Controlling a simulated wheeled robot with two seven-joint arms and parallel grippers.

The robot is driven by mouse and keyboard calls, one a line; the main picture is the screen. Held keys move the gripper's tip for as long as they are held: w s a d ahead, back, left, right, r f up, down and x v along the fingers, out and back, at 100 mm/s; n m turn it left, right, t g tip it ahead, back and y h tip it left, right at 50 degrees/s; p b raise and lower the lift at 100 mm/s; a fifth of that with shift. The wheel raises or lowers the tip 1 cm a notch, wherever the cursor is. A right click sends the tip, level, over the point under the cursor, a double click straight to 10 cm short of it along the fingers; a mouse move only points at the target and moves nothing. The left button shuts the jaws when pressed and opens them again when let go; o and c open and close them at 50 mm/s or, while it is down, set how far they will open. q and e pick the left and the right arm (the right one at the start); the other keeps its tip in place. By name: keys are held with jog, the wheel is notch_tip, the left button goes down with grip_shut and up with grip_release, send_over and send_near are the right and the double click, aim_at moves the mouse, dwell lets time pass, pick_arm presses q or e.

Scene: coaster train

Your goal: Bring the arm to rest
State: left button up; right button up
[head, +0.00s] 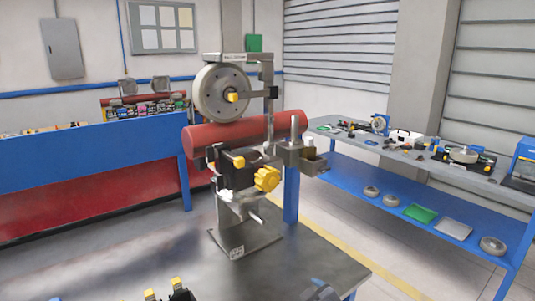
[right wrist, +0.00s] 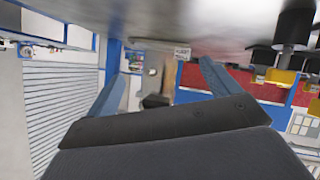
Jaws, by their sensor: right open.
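My right gripper (right wrist: 165,78) shows in the right wrist view with its two blue-grey fingers spread apart and nothing between them. In the head view, a dark blue-grey part that looks like the same gripper (head: 322,292) shows at the bottom edge, low over the front of the grey table (head: 330,262). My left gripper is in neither view. A metal stand (head: 246,240) rises from the table, with a grey wheel (head: 221,94) at its top and a yellow knob (head: 267,179) lower down. The right gripper is apart from this stand.
Black parts with yellow tops (head: 178,288) show at the bottom edge, left of the right gripper. A red roller (head: 245,132) shows behind the stand. A blue workbench (head: 395,180) with tools and trays stands at the right. The table between stand and right gripper looks clear.

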jog(key=s+d+f+m+g+h, duration=0.1)
jog(key=s+d+f+m+g, duration=0.2)
jog(key=s+f, duration=0.5)
jog(key=s+d+f+m+g+h, duration=0.2)
jog(key=s+d+f, duration=0.25)
jog(key=s, duration=0.65)
jog(key=s+d+f+m+g+h, duration=0.1)
jog(key=s+d+f+m+g, duration=0.15)
jog(key=s+d+f, duration=0.55)
jog(key=s+a+f, duration=0.2)
jog(key=f, duration=1.2)
jog(key=s+a+f+g, duration=0.1)
jog(key=s+f, duration=0.2)
jog(key=f, duration=1.2)
jog(key=s+a+f+g, duration=0.1)
jog(key=s+a+f, duration=0.1)
jog(key=f, duration=1.2)
jog(key=shift+s+a+f+n, duration=0.35)
jog(key=shift+s+n, duration=0.1)
jog(key=shift+s, duration=0.1)
